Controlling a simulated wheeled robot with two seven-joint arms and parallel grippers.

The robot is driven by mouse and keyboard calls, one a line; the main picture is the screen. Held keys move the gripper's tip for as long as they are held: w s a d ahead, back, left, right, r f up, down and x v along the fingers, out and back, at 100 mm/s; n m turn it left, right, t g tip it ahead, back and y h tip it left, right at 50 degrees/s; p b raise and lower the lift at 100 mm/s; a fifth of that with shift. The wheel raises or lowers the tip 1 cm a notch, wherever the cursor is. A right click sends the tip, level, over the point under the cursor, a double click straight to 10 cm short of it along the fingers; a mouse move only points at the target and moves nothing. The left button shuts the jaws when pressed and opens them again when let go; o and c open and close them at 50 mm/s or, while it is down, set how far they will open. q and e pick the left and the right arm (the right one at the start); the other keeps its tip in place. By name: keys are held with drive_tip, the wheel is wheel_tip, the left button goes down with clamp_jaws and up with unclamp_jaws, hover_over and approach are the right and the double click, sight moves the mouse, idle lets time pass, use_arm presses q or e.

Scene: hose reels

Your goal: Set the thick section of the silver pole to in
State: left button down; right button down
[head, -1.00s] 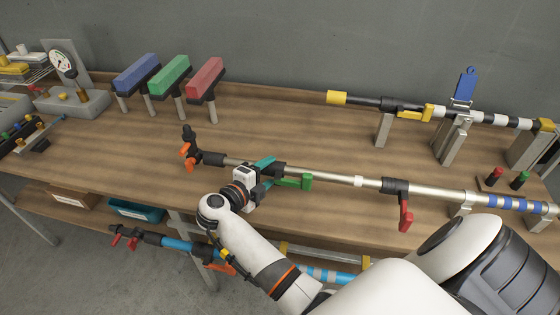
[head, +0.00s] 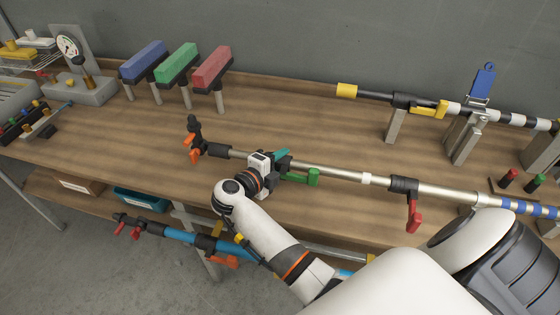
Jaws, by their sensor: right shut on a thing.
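The silver pole (head: 340,173) lies across the middle of the bench. Its dull, thinner end at the left carries a black fitting with orange levers (head: 195,150). A black collar with a green lever (head: 314,177) and another with a red lever (head: 413,217) sit along it. Right of the red-lever collar the pole is thicker, with blue bands near the right edge. My right gripper (head: 280,158), with teal fingers, is shut on the pole beside the green-lever collar. Its body hides part of the grip. My left gripper is out of view.
Behind lies a black-and-white pole (head: 460,108) with yellow levers, on stands. Blue, green and red blocks (head: 211,66) stand at the back left. A blue pole (head: 178,234) hangs below the bench front. My right forearm covers the lower right.

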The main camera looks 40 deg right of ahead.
sight(327, 174)
drive_tip(key=shift+s+d+p, duration=0.2)
drive_tip(key=shift+s+p, duration=0.1)
drive_tip(key=s+d+p, duration=0.1)
drive_tip(key=s+d, duration=0.1)
drive_tip(key=s, duration=0.1)
drive_tip(key=s+d+p, duration=0.2)
drive_tip(key=s+d, duration=0.1)
drive_tip(key=s+d+p, duration=0.2)
drive_tip(key=s, duration=0.1)
drive_tip(key=shift+s+d, duration=0.1)
drive_tip(key=shift+d, duration=0.3)
drive_tip(key=shift+s+d, duration=0.2)
drive_tip(key=shift+w+f, duration=0.1)
drive_tip(key=c, duration=1.3)
unclamp_jaws()
drive_tip(key=o, duration=0.4)
drive_tip(key=shift+d, duration=0.15)
